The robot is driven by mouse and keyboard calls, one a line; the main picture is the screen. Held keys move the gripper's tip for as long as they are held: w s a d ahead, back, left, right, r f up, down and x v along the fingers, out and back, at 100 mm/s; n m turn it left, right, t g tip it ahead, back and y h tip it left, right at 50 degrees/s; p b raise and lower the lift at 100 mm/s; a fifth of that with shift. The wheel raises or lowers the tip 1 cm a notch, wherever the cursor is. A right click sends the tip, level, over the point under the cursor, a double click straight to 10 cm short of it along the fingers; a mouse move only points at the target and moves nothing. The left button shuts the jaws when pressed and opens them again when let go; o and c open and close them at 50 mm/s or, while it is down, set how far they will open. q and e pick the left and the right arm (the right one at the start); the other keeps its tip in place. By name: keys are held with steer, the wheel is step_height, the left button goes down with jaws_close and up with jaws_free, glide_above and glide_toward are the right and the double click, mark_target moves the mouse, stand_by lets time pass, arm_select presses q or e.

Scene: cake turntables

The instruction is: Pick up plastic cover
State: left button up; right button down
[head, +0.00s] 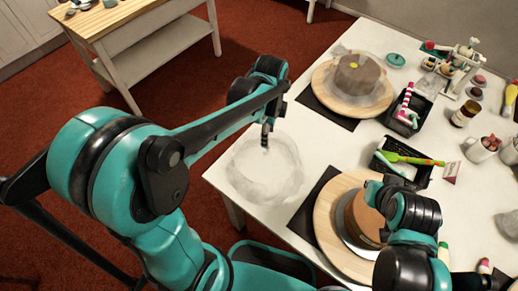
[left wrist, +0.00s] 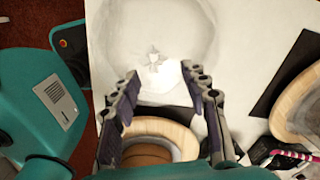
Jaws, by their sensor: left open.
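The plastic cover (head: 258,182) is a clear, cloudy round dome on the white table near its left edge. It also shows at the top of the left wrist view (left wrist: 185,28), with a small star-shaped knob (left wrist: 155,62). My left gripper (head: 267,143) is over the cover in the head view. In the left wrist view its two fingers (left wrist: 165,82) are apart and empty, with the knob showing between and beyond their tips. I cannot tell the exact height gap. My right arm shows at the lower right, but its gripper fingers do not show.
A brown cake (head: 362,217) stands on a wooden turntable (head: 325,222) close to my right arm. Another cake (head: 357,76), apparently under a clear cover, stands on a turntable at the back. Black trays with tools (head: 398,162), jars and mugs (head: 480,150) fill the right side.

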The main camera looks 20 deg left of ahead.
mark_target(266, 159)
arm_select(q)
step_height(266, 159, down, 2)
steer(key=shift+s+f+b, duration=0.1)
steer(key=shift+s+b, duration=0.05)
steer(key=shift+b, duration=0.25)
steer(key=f+b, duration=0.1)
steer(key=f, duration=0.2)
steer(key=f+b, duration=0.1)
steer(key=shift+s+f+b, duration=0.2)
steer(key=shift+s+b, duration=0.1)
steer(key=shift+s, duration=0.05)
arm_select(e)
step_height(266, 159, down, 4)
steer(key=shift+s+d+r, duration=0.1)
steer(key=shift+r, duration=0.1)
arm_select(q)
steer(key=shift+f, duration=0.35)
arm_select(e)
steer(key=shift+f, duration=0.1)
arm_select(q)
steer(key=shift+r, duration=0.1)
jaws_close()
